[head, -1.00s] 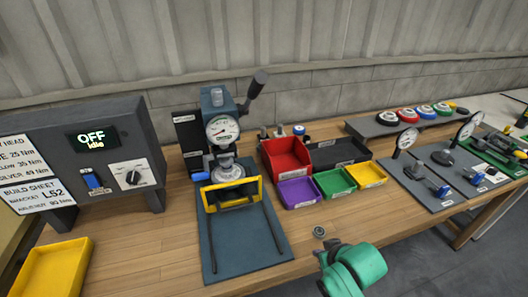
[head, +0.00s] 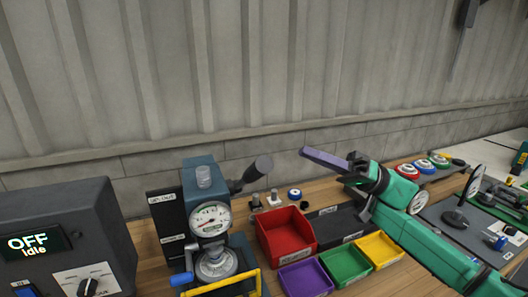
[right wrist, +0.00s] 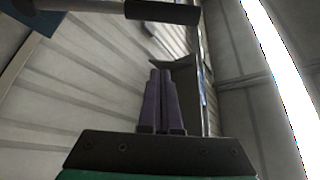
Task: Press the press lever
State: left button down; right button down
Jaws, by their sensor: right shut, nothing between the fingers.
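The press (head: 200,195) is a blue-grey column with a round dial gauge (head: 210,219) on its front. Its press lever (head: 251,173) sticks up and to the right from the column and ends in a dark cylindrical grip. My right gripper (head: 325,158) is raised to the right of the lever, apart from it, with its purple fingers shut and empty, pointing left. In the right wrist view the shut fingers (right wrist: 161,100) point up the picture, and a dark cylinder, apparently the lever grip (right wrist: 163,12), crosses the top beyond them. My left gripper is not in view.
A control box (head: 60,235) reading OFF stands at left. The wall is behind; the air between gripper and lever is clear.

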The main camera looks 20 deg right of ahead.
aim_at(270, 158)
jog(key=s+r+p+x, duration=0.1)
jog(key=p+x, duration=0.4)
jog(key=x, duration=0.4)
jog(key=f, duration=0.1)
jog(key=s+a+f+p, duration=0.1)
jog(key=s+f, duration=0.1)
jog(key=shift+s+a+f+p, duration=0.15)
jog(key=shift+a+p, duration=0.15)
